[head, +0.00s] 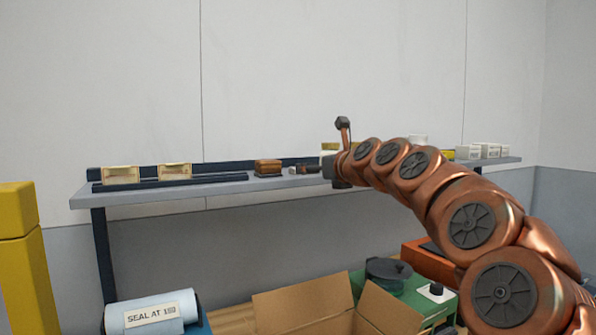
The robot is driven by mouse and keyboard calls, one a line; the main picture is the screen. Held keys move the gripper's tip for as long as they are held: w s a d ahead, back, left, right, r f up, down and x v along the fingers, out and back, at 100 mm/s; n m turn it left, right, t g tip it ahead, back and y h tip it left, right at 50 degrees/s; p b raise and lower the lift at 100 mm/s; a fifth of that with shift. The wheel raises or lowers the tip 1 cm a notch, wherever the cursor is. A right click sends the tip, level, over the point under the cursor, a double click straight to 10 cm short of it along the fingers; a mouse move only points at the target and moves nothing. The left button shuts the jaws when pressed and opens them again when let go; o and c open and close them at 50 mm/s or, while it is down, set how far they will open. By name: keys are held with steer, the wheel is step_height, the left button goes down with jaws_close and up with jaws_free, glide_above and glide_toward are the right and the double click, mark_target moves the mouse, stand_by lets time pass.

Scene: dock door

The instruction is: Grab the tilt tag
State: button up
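Two cream, box-like pieces stand along the dark rail at the left of the shelf: a left cream piece (121,175) and a right cream piece (174,171). They are too small to read, and I cannot tell whether either is the tilt tag. My copper arm reaches in from the right. My gripper (331,172) is at its far end, seen from behind near the shelf's middle. Its fingers are mostly hidden, so I cannot tell whether it is open or holds anything. The cream pieces are well to its left.
The grey shelf (220,188) also bears a brown block (268,167), a small dark tool (304,170) and several white boxes (490,151) at right. Below are an open carton (305,305), a roll marked "SEAL AT 160" (152,312) and a green machine (407,287). A yellow post (22,265) stands left.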

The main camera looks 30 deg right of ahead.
steer(key=w, duration=0.3)
steer(key=w+p, duration=0.1)
steer(key=w, duration=0.1)
steer(key=shift+w+a+f, duration=0.2)
steer(key=shift+w+f, duration=0.05)
steer(key=shift+f, duration=0.1)
steer(key=shift+w+d+f, duration=0.1)
steer(key=shift+w+d, duration=0.05)
steer(key=shift+w, duration=0.45)
steer(key=c, duration=1.1)
